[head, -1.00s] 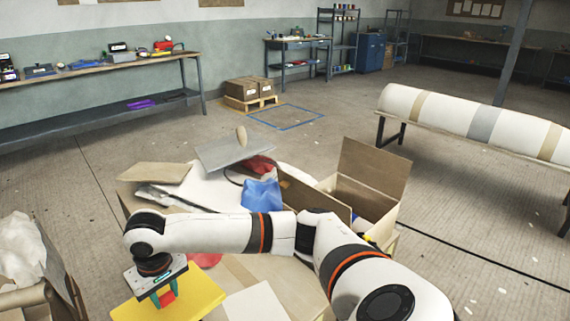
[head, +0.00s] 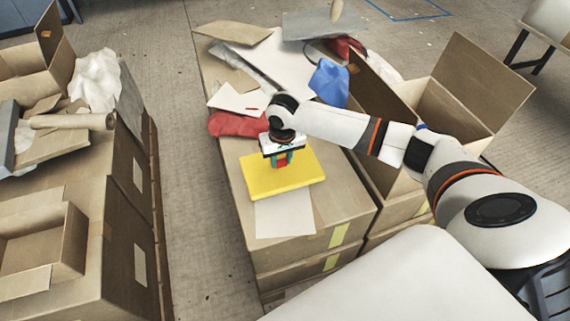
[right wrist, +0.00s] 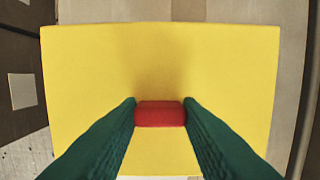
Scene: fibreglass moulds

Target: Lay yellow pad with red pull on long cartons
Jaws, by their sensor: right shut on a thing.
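The yellow pad (head: 306,178) is flat and roughly level over the near end of the long cartons (head: 343,205) in the middle of the head view. I cannot tell whether it touches the top. Its red pull (head: 281,162) stands up from the middle. My right gripper (head: 282,156) is above the pad, shut on the red pull. In the right wrist view, the green fingers (right wrist: 160,115) grip the red pull (right wrist: 160,116) from both sides, and the yellow pad (right wrist: 85,90) fills most of the picture. My left gripper is not in view.
A pale sheet (head: 285,216) lies partly beneath the pad's near edge. Red cloth (head: 236,124), a blue cloth (head: 329,82) and flat boards lie behind it. An open carton (head: 470,85) stands right. Stacked cartons (head: 125,200) with a tube (head: 75,121) stand left, across a floor gap.

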